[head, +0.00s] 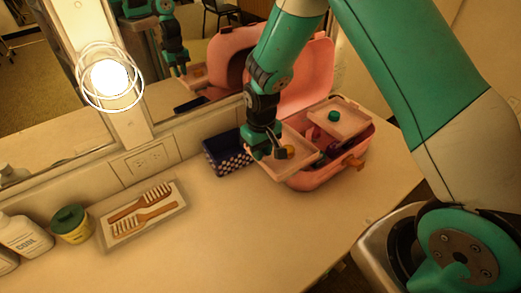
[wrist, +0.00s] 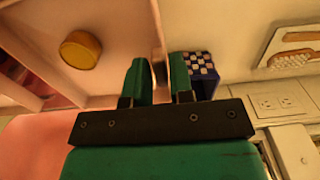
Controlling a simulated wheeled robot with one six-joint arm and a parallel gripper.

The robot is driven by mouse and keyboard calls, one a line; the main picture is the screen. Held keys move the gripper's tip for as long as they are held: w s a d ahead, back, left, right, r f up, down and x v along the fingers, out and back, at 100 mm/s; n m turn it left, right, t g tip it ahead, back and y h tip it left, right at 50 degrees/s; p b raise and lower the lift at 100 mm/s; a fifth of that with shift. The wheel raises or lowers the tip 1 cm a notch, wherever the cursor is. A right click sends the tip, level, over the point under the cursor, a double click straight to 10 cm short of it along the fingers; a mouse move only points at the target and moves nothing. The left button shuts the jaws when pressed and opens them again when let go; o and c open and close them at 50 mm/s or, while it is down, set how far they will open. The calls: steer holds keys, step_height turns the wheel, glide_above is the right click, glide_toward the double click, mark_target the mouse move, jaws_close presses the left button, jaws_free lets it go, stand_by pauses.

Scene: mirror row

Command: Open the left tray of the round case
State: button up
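The round case (head: 318,180) is pink and stands on the counter with its lid (head: 308,80) up. Its left tray (head: 268,172) sticks out to the left, clear of part of the case's inside. A yellow round thing lies in it and also shows in the wrist view (wrist: 81,49). The right tray (head: 342,118) sits at the back right with a green round thing (head: 333,116) on it. My gripper (head: 272,152) is at the left tray's outer side. In the wrist view my gripper (wrist: 159,75) has its fingers close together on either side of the tray's wall (wrist: 158,60).
A dark blue checkered box (head: 224,153) stands just left of the left tray; it also shows in the wrist view (wrist: 200,68). The front counter is clear.

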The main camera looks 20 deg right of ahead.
steer(key=shift+o, duration=1.2)
step_height(320, 180, up, 17)
steer(key=b, duration=0.2)
steer(key=shift+r, duration=0.2)
steer(key=s+a+r+n+y, duration=0.1)
steer(key=s+a+r, duration=0.1)
steer(key=s, duration=0.6)
steer(key=s+a+r+n+y, duration=0.1)
steer(key=s+a+r+n, duration=0.1)
steer(key=s, duration=0.6)
steer(key=s+a+r+n+y, duration=0.1)
steer(key=s+a+r+y, duration=0.1)
steer(key=s, duration=0.6)
steer(key=shift+s, duration=0.3)
